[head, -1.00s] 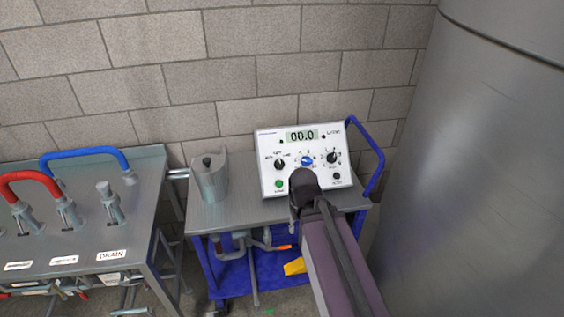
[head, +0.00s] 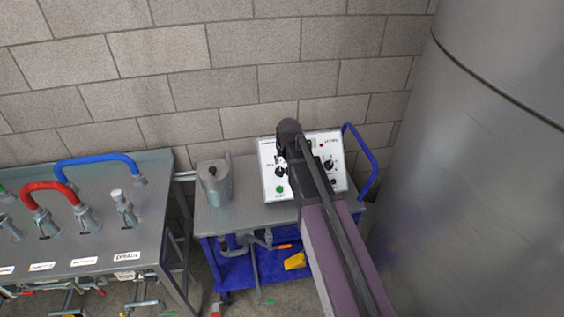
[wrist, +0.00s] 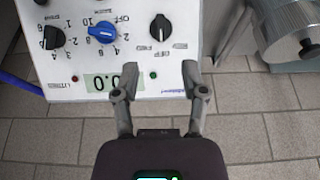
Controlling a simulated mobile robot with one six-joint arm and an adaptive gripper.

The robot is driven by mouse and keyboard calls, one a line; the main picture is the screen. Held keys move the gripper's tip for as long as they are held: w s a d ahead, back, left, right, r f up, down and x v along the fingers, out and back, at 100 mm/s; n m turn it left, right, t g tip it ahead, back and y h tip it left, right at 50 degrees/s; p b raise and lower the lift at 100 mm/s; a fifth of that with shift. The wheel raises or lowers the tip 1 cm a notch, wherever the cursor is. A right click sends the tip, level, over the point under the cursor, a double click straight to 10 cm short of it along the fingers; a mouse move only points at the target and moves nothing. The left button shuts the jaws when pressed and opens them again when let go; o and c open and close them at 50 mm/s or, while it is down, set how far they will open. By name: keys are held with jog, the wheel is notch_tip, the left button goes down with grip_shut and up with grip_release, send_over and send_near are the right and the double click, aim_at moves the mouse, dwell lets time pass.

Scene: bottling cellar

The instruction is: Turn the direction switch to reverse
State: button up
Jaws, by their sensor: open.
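A white control box (head: 272,188) stands on a trolley against the wall. My arm and gripper (head: 288,150) cover much of its face in the head view. The wrist view shows the box upside down (wrist: 70,90), with a black knob (wrist: 160,28) at right, a blue numbered knob (wrist: 102,31) in the middle and another black knob (wrist: 53,36) at left.
A metal jug (head: 214,182) stands left of the box on the grey trolley top (head: 235,217). The trolley's blue handle (head: 362,160) rises at right. A large steel tank (head: 490,180) fills the right side. A bench (head: 95,235) with hoses stands at left.

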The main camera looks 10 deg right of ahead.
aim_at(280, 170)
jog(key=shift+w+r, duration=0.6)
jog(key=shift+w, duration=0.3)
jog(key=shift+f, duration=0.1)
jog(key=b+x, duration=1.2)
jog(key=x, duration=0.1)
jog(key=shift+w+f, duration=0.25)
dwell(0.5)
